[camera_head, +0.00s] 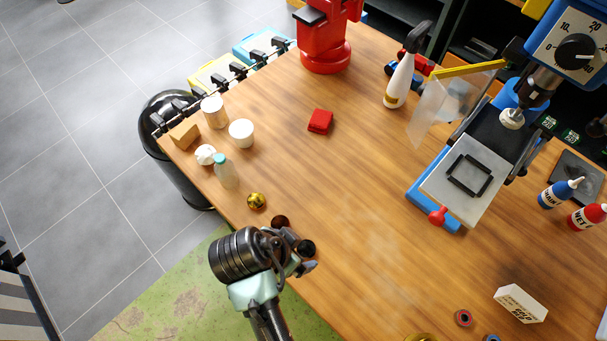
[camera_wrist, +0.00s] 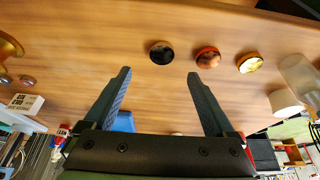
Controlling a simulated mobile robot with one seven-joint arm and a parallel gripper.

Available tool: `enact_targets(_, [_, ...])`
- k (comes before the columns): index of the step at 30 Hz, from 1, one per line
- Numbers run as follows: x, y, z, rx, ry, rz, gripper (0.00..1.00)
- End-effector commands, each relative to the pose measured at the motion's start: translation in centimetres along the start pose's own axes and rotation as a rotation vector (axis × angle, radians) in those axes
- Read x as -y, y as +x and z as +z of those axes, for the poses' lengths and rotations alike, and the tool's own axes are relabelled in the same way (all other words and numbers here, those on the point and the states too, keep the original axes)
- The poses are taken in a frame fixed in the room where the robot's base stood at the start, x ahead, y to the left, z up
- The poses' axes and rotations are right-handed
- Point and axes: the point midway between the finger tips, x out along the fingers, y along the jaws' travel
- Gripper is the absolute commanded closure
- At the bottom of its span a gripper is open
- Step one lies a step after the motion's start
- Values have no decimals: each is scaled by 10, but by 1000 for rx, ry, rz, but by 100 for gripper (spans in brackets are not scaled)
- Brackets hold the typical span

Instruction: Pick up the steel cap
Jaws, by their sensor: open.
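Three small round caps lie in a row on the wooden table. The dark one, which looks like the steel cap (camera_wrist: 161,53), lies just beyond my fingertips in the wrist view, roughly centred between them. In the head view the steel cap (camera_head: 307,247) shows beside my gripper (camera_head: 302,265), partly crowded by it. A copper-red cap (camera_wrist: 208,57) lies to its right in the wrist view, and a gold cap (camera_wrist: 249,63) lies beyond that. My gripper (camera_wrist: 159,75) is open, with nothing between its fingers.
A bottle (camera_head: 226,171), white cup (camera_head: 241,133) and other small items stand near the table's left edge. A red block (camera_head: 320,121) lies further back. A press (camera_head: 465,185) stands at the right, and a white box (camera_head: 520,303) lies at front right. The table middle is clear.

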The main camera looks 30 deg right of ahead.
Motion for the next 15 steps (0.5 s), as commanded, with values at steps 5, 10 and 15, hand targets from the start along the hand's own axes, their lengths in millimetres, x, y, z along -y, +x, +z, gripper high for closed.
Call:
enact_targets(5, [0,20,-1,-1,1,0,10])
enact_targets(10, [0,29,0,0,0,0,10])
enact_targets(15, [0,50,3,0,-1,1,10])
